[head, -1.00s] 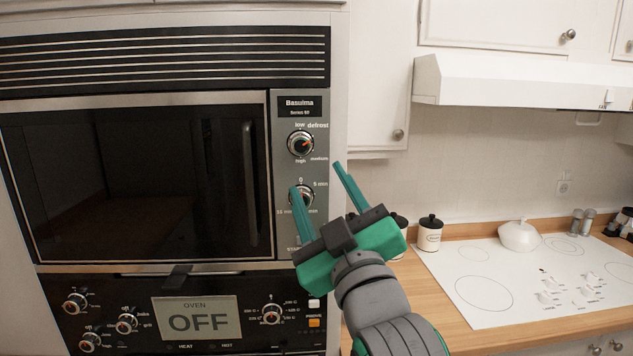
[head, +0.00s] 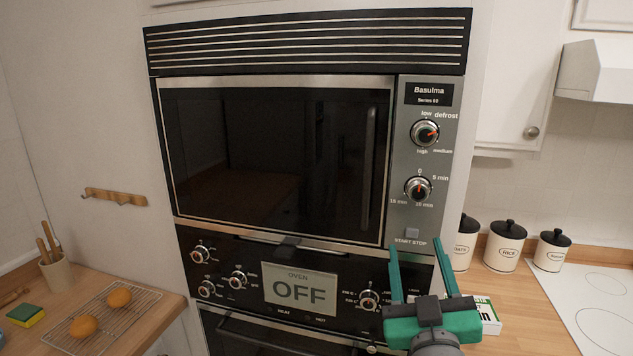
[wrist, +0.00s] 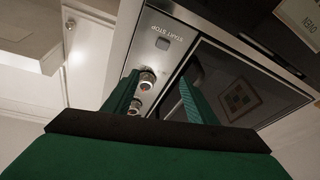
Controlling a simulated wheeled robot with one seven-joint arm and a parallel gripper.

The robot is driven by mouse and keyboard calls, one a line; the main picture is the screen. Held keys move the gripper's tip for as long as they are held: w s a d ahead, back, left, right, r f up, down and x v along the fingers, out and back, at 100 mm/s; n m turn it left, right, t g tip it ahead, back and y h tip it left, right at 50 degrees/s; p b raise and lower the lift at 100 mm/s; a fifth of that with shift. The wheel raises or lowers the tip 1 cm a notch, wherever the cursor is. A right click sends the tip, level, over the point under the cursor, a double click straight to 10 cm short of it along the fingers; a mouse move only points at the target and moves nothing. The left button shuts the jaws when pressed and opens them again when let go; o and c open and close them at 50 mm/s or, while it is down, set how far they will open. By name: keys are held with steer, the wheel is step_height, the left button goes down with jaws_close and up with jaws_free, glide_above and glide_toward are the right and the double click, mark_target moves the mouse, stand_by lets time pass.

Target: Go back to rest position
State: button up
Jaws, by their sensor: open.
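My gripper (head: 425,268) is green with two long fingers, at the lower right of the head view. It is open and empty. Its fingers reach up in front of the lower right of the wall oven, below the start/stop button (head: 412,233). I cannot tell whether they touch the panel. The microwave (head: 280,160) is closed and dark, with two knobs on its right panel, the power knob (head: 424,133) and the timer knob (head: 417,188). In the wrist view the fingers (wrist: 155,100) show apart, with the panel and its button (wrist: 162,43) beyond, upside down.
The oven below shows OFF on its display (head: 293,290). White canisters (head: 506,246) stand on the right counter, with a small box (head: 487,315) beside my gripper. At left, a rack (head: 110,318) holds round buns, near a sponge (head: 26,315) and a utensil cup (head: 58,273).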

steer(key=s+a+f+m+g, duration=0.1)
steer(key=s+a+f, duration=0.25)
steer(key=f, duration=0.75)
steer(key=s+a+f+m+g, duration=0.1)
steer(key=s+a+f+m, duration=0.2)
steer(key=f, duration=0.8)
steer(key=s+a+f+g, duration=0.1)
steer(key=s+a+f, duration=0.35)
steer(key=f, duration=0.65)
steer(key=s+a+f+g, duration=0.1)
steer(key=s+a+f, duration=0.1)
steer(key=s, duration=0.7)
steer(key=s+a+f+n+y, duration=0.1)
steer(key=s+f, duration=0.3)
steer(key=s, duration=0.5)
steer(key=s+a+f+g+y, duration=0.1)
steer(key=s+a+f, duration=0.2)
steer(key=s, duration=0.6)
steer(key=shift+a+f+n+g, duration=0.3)
steer(key=shift+a+f+n, duration=0.1)
steer(key=shift+f, duration=0.1)
steer(key=shift+d, duration=0.1)
